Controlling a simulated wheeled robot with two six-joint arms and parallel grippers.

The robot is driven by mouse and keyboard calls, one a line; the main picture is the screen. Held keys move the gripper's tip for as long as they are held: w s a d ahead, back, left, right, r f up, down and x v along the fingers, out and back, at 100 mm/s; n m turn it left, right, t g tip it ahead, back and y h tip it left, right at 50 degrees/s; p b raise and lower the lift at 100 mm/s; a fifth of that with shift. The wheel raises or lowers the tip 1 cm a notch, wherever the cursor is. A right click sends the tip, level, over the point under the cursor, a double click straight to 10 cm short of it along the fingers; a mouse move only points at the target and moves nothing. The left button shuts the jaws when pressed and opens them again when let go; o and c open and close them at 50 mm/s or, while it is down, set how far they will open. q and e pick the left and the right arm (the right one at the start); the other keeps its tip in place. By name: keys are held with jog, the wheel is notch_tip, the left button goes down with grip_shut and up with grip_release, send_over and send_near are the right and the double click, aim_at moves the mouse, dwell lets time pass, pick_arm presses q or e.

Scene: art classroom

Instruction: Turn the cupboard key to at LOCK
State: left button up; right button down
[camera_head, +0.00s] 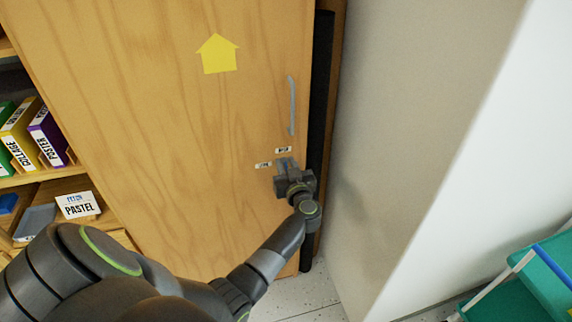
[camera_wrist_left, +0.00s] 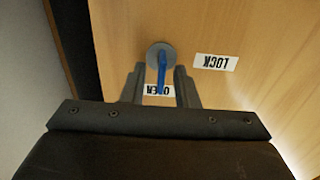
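The blue key (camera_wrist_left: 162,72) sits in a round grey lock plate (camera_wrist_left: 155,50) on the wooden cupboard door (camera_head: 170,130). In the left wrist view, the key's handle points at the OPEN label (camera_wrist_left: 151,90). The LOCK label (camera_wrist_left: 215,63) is to the side, upside down in that view. My left gripper (camera_wrist_left: 160,84) is open, with one finger on each side of the key and visible gaps between. In the head view, the gripper (camera_head: 286,168) is at the lock and largely hides the key. The small labels there are too small to read. My right gripper is out of view.
A grey vertical handle (camera_head: 292,105) and a yellow arrow (camera_head: 218,54) are on the door above the lock. Shelves with boxes and a PASTEL card (camera_head: 77,205) are at left. A pale wall (camera_head: 410,120) is close at right, with teal trays (camera_head: 548,275) at lower right.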

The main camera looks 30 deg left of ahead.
pick_arm(q)
jog(key=shift+c, duration=0.9)
grip_shut()
